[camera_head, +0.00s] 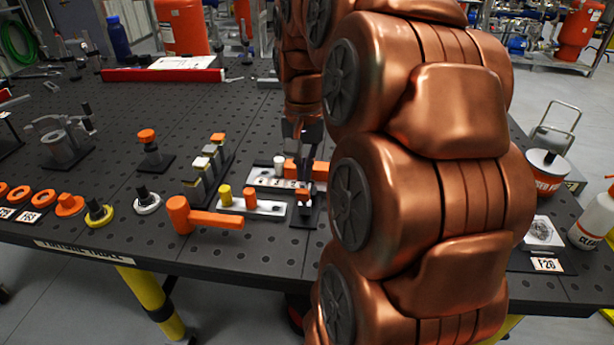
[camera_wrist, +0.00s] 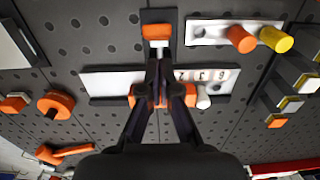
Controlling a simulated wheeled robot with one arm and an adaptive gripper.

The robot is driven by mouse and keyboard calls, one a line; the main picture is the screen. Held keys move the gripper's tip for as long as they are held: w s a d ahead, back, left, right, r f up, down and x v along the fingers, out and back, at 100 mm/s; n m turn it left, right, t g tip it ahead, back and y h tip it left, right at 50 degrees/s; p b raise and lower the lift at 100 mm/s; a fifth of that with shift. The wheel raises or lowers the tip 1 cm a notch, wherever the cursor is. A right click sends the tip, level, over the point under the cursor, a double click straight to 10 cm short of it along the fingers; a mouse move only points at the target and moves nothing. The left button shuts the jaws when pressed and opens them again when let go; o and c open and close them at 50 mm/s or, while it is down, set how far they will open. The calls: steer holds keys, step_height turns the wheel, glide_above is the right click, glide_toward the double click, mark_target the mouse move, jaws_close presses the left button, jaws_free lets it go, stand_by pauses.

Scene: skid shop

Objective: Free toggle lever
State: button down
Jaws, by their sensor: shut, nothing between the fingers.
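A small black bracket with an orange block, possibly the toggle lever, stands near the middle front of the table in the head view (camera_head: 303,198). The wrist view shows it just beyond my fingertips (camera_wrist: 156,32). My gripper (camera_wrist: 157,64) points down, fingers together and empty; I cannot tell whether the tips touch the bracket. Behind the fingers, a white plate with numbers (camera_wrist: 105,84) carries an orange part (camera_wrist: 189,95), which shows on both sides of them. The fingers hide its middle.
A white plate with orange and yellow pegs (camera_head: 265,208) lies beside the bracket. An orange hammer-shaped tool (camera_head: 205,217) lies in front. A stepped row of blocks (camera_head: 208,165) stands to the left. My copper arm hides much of the table's right side.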

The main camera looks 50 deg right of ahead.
steer(key=shift+r+p, duration=0.75)
steer(key=shift+r, duration=2)
